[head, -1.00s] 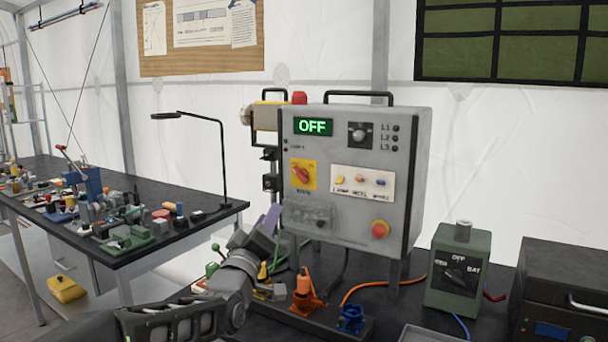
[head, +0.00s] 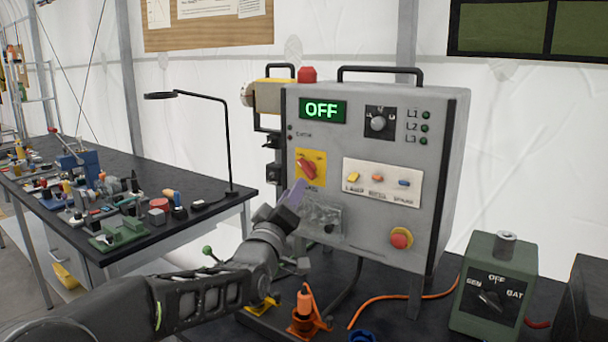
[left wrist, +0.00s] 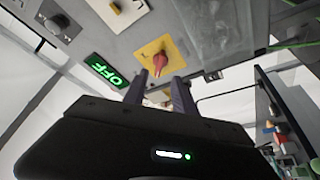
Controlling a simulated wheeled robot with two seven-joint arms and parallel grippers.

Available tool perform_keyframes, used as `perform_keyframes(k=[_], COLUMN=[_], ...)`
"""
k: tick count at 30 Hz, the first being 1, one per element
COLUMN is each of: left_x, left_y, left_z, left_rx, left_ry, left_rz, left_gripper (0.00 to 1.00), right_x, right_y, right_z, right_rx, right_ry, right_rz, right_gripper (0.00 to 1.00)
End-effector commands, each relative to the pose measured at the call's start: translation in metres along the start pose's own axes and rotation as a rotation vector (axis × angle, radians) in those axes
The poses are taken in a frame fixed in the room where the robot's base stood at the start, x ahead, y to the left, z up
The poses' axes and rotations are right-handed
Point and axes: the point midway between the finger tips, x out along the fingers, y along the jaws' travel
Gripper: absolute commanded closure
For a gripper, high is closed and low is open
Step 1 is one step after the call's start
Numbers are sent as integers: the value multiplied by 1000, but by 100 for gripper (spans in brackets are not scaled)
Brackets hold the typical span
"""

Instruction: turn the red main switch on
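The red main switch (head: 307,168) is a rotary knob on a yellow plate on the front of the grey control box (head: 372,232). The knob sits at a slant. The green display (head: 323,110) above it reads OFF. My left gripper (head: 294,192) is just below and in front of the plate, pointing up at it. In the left wrist view the two fingers (left wrist: 160,90) are apart with a gap between them, and the red knob (left wrist: 159,62) lies just beyond the tips. Contact cannot be told. My right gripper is not in view.
The box also carries a selector knob (head: 379,122), small coloured switches on a white plate (head: 383,184) and a red emergency button (head: 401,238). A clear cover (head: 320,218) sits below the yellow plate. A green switch box (head: 495,285) stands right. A cluttered bench (head: 130,260) is at left.

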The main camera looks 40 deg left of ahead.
Motion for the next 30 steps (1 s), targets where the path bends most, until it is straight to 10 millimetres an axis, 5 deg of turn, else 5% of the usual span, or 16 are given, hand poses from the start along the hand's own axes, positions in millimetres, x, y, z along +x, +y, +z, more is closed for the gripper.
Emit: perform_keyframes(k=[17,27,30], left_x=[71,77,77], left_y=[1,0,0], left_z=[-1,0,0], left_rx=[2,1,1], left_ry=[-1,0,0], left_rz=[0,0,0], left_gripper=[67,67,74], right_x=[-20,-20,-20], right_y=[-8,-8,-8], right_z=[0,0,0], right_rx=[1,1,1], right_ry=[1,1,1], right_rz=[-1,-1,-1], right_gripper=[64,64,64])
